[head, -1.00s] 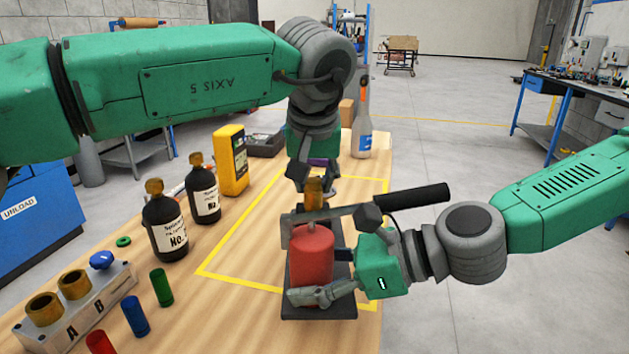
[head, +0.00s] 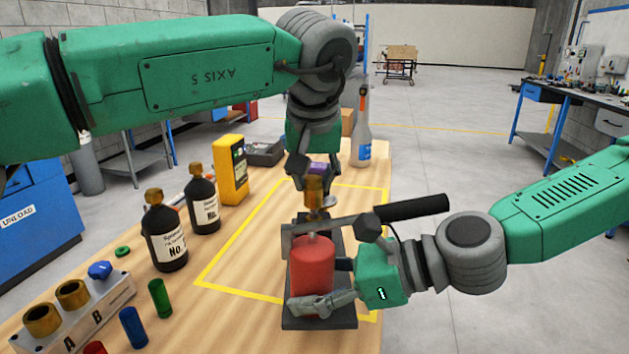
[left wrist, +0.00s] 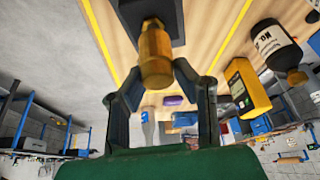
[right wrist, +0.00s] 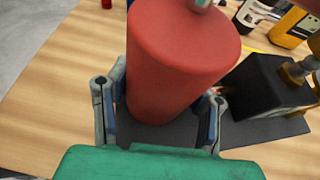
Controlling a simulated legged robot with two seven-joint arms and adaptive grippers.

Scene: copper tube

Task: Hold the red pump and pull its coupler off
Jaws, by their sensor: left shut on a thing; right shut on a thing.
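The red pump (head: 312,266) stands upright on a dark base plate (head: 320,322), with a grey lever and black handle (head: 412,208) across its top. My right gripper (head: 320,284) is shut around the pump's red body, low down; the body also fills the right wrist view (right wrist: 180,60). The brass coupler (head: 314,192) is behind the lever, at the pump's far end. My left gripper (head: 315,176) comes from above and is shut on it. In the left wrist view the coupler (left wrist: 155,58) is between the fingers, against a dark block. I cannot tell whether it touches the block.
Two dark bottles (head: 164,238) and a yellow meter (head: 231,170) stand left of the yellow-taped area. A holder with brass rings (head: 72,293) and small coloured cylinders (head: 160,298) are at the front left. A grey bottle (head: 361,140) stands at the back. The table's right edge is close.

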